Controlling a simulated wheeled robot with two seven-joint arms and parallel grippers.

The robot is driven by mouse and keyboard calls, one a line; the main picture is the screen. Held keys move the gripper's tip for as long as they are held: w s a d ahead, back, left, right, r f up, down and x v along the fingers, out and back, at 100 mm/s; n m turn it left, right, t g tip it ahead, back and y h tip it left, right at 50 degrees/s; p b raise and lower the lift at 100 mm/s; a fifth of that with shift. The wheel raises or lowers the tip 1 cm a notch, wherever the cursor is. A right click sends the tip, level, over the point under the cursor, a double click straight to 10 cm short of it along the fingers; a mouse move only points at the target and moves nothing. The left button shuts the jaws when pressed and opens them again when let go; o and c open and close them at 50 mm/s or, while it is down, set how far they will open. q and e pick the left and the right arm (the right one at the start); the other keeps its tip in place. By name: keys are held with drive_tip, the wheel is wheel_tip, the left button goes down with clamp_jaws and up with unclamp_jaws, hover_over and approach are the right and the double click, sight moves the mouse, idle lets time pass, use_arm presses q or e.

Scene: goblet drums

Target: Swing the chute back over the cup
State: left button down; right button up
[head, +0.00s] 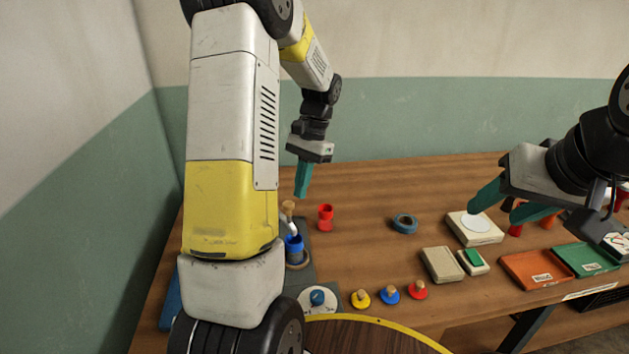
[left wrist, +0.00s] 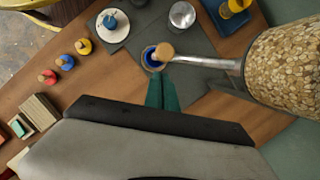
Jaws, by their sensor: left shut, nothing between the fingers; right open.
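The chute (left wrist: 207,62) is a silver tube coming from a clear jar of flakes (left wrist: 286,65). A round wooden knob (left wrist: 165,51) sits at its end; the knob shows in the head view (head: 288,207) too. In the left wrist view the knob overlaps the right side of the blue cup (left wrist: 149,58); I cannot tell whether the outlet is over its mouth. The blue cup (head: 293,243) stands below the knob in the head view. My left gripper (head: 302,195) is shut and empty, close to the knob, apart from it in the head view. My right gripper (head: 508,208) is open, far right.
A metal cup (left wrist: 182,14) stands on the dark mat. A red cup (head: 325,217), blue tape roll (head: 404,223) and white-disc box (head: 470,235) stand on the table. Several coloured knobs (head: 388,293) line the front. My left arm hides the jar in the head view.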

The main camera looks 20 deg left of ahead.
use_arm(q)
drive_tip(key=shift+s+a+f, duration=0.15)
drive_tip(key=shift+s+a, duration=0.1)
drive_tip(key=shift+s, duration=0.35)
drive_tip(key=shift+s+a+m, duration=0.1)
drive_tip(key=shift+s+m, duration=0.5)
drive_tip(key=shift+s, duration=0.2)
drive_tip(key=s+a+m+t+y, duration=0.2)
drive_tip(key=s+a+m, duration=0.4)
drive_tip(key=s, duration=0.3)
drive_tip(key=shift+m, duration=0.9)
drive_tip(key=shift+s+a, duration=0.1)
